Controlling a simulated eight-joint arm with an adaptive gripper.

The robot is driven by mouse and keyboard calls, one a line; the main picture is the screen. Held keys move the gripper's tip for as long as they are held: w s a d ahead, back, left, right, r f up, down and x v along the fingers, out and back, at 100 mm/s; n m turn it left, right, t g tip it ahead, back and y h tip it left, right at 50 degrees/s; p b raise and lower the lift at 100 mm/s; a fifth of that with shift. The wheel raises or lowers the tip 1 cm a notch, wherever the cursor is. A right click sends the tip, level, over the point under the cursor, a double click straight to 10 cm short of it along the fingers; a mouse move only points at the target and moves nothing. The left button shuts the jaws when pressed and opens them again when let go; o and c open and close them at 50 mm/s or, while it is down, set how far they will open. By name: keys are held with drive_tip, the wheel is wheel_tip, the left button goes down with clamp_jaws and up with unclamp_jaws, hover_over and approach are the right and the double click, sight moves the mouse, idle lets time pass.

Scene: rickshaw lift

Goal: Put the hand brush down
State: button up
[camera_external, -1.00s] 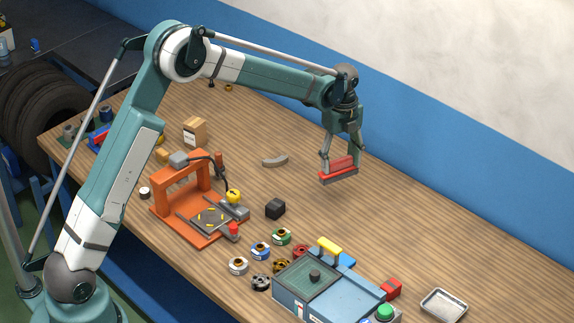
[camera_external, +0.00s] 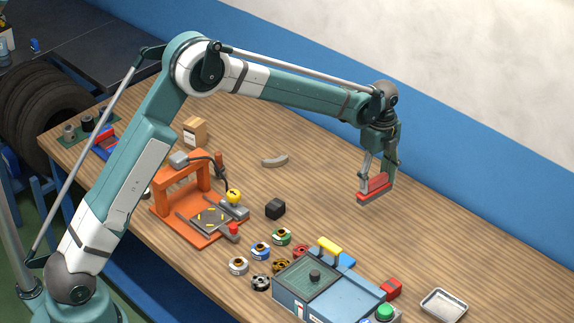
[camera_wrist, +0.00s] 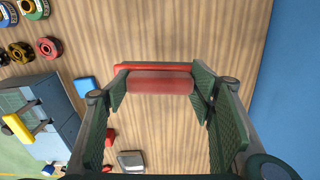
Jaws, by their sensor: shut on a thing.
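The red hand brush (camera_external: 374,190) is held in my gripper (camera_external: 379,175), over the right part of the wooden workbench. It seems to hang a little above the bench top; the exact gap is hard to judge. In the wrist view the brush (camera_wrist: 158,83) lies crosswise between my two green-padded fingers, which are closed on its ends. Its underside is hidden in that view.
A blue-grey machine box (camera_external: 322,285) with a yellow handle stands in front. A red block (camera_external: 391,289) and a metal tray (camera_external: 444,304) lie right of it. An orange press (camera_external: 190,200) and black cube (camera_external: 275,208) stand left. Bench (camera_external: 450,240) around the brush is clear.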

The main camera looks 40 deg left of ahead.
drive_tip(key=d+n, duration=0.1)
drive_tip(key=d, duration=0.9)
drive_tip(key=shift+s, duration=0.4)
drive_tip(key=shift+d, duration=0.1)
wheel_tip(320, 180, down, 6)
drive_tip(key=shift+f, duration=0.15)
drive_tip(key=shift+f, duration=1.75)
drive_tip(key=shift+f+b, duration=0.2)
drive_tip(key=shift+b, duration=0.1)
drive_tip(key=o, duration=0.9)
drive_tip(key=shift+o, duration=0.2)
drive_tip(key=shift+r, duration=0.15)
